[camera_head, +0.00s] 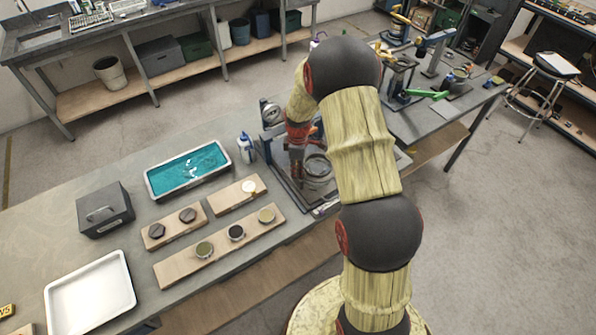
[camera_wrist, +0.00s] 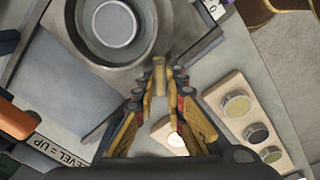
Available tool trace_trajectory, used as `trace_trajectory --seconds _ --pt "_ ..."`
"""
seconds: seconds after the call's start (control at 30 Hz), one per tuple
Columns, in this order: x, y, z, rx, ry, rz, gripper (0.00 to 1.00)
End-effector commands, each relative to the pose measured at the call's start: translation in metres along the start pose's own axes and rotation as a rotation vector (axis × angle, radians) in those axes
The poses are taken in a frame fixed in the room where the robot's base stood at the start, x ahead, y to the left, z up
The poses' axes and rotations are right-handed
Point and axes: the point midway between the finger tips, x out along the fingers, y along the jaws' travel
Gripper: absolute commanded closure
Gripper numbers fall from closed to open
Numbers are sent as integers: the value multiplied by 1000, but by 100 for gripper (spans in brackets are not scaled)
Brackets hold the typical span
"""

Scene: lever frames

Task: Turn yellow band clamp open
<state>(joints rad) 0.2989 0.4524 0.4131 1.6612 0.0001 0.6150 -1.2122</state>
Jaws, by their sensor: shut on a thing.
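In the wrist view, my gripper (camera_wrist: 160,88) is shut on a narrow yellow piece (camera_wrist: 159,65), which looks like the lever of the yellow band clamp. The fingers largely hide it, and the band itself cannot be made out clearly. A round grey metal vessel (camera_wrist: 115,24) stands just beyond the fingertips, to the upper left. In the head view, my gripper (camera_head: 297,150) points down beside the round vessel (camera_head: 318,168) on its dark base at the bench's right end. The clamp cannot be made out in that view.
Wooden boards (camera_head: 175,272) with round discs lie left of the fixture. A teal-filled tray (camera_head: 160,190), a white bottle (camera_head: 246,148), a dark box (camera_head: 90,222) and a white tray (camera_head: 60,313) share the bench.

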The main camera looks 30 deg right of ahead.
Motion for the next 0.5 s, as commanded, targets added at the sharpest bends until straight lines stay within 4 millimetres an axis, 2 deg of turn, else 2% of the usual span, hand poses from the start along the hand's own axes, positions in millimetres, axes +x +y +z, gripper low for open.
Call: trace_trajectory --seconds 0.5 --pt "0 -1 0 487 0 0 100"
